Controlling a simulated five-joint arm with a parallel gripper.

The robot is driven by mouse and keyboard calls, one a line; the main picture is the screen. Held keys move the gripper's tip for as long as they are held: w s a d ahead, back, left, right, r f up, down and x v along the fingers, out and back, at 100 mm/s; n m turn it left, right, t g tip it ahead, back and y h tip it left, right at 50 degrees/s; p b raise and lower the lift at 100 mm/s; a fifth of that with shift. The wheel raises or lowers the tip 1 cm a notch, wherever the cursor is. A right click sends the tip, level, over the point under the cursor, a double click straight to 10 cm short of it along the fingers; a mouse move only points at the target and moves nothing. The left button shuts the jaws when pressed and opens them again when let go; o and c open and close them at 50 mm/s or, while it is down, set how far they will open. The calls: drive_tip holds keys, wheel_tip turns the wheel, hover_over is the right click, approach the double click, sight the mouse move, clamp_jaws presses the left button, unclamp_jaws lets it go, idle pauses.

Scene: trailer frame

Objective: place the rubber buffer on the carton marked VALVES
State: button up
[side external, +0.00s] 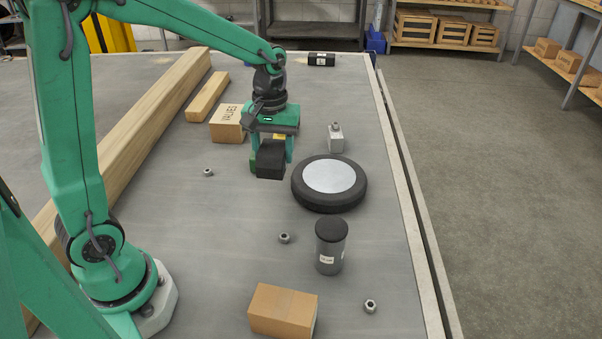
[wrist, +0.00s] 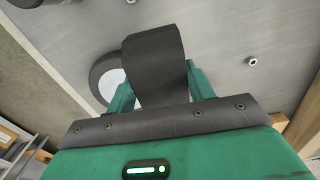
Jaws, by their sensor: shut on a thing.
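The rubber buffer (side external: 270,160) is a black block held in my gripper (side external: 272,158). My gripper is shut on it, and it hangs above the table. In the wrist view the buffer (wrist: 154,60) fills the space between the green fingers (wrist: 160,90). The carton marked VALVES (side external: 227,124) is a small brown box on the table. It sits just left of and behind my gripper in the side view, partly hidden by it. Its marking is on top.
A black disc with a pale centre (side external: 330,177) lies right of my gripper, with a small grey bottle (side external: 336,140) behind it. A dark canister (side external: 330,250) and a plain carton (side external: 283,310) stand nearer. Long timber (side external: 150,120) runs along the left. Several nuts lie about.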

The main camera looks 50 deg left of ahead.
drive_tip(key=w+a+r, duration=0.3)
drive_tip(key=w+a, duration=0.5)
drive_tip(key=a, duration=0.3)
drive_tip(key=n, duration=0.1)
hover_over(227, 118)
wheel_tip(227, 118, down, 5)
drive_tip(key=shift+w+a+f, duration=0.1)
drive_tip(key=shift+f, duration=1.95)
drive_tip(key=shift+f, duration=0.15)
drive_tip(key=o, duration=1.1)
drive_tip(key=shift+o, duration=0.2)
